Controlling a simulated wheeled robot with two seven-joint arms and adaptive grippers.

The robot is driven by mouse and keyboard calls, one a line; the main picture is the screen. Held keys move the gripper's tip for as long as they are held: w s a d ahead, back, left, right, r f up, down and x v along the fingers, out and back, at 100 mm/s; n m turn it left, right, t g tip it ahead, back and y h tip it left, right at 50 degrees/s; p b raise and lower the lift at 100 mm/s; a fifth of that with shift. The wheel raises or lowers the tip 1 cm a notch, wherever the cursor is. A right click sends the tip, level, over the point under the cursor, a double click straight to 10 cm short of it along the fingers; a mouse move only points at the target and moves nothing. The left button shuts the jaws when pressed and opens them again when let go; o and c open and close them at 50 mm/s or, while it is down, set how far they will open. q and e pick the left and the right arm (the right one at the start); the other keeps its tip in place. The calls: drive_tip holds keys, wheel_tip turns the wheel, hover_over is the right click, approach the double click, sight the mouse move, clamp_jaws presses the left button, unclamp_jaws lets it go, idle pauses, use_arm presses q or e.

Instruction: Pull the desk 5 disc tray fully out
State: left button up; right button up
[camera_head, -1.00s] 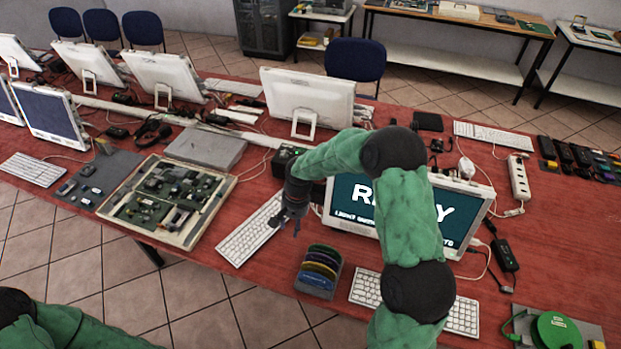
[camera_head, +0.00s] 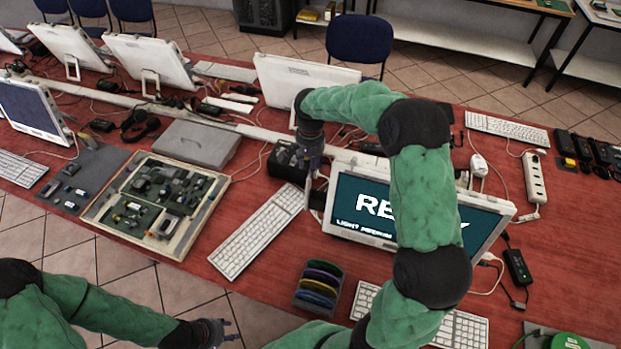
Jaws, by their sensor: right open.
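The white all-in-one computer (camera_head: 345,232) with a lit "READY" screen stands on the red table, partly hidden behind my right arm. My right gripper (camera_head: 309,180) is open beside its left edge, pointing down. A small dark part (camera_head: 317,200) juts from that edge close under the gripper; I cannot tell whether this is the disc tray or whether the fingers touch it. My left gripper (camera_head: 231,331) is at the bottom, off the table's front edge, with its fingers apart and empty.
A rack of coloured discs (camera_head: 318,287) stands before the computer. A white keyboard (camera_head: 257,232) lies to its left, another keyboard (camera_head: 462,330) in front. A black box (camera_head: 288,160) sits behind the gripper. An open circuit-board tray (camera_head: 160,205) lies further left.

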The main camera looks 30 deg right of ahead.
sight(310, 185)
drive_tip(key=f, duration=0.5)
drive_tip(key=f+b, duration=0.1)
drive_tip(key=f, duration=0.3)
drive_tip(key=shift+s+a+f, duration=0.1)
drive_tip(key=shift+s+f, duration=0.1)
drive_tip(key=shift+f, duration=0.15)
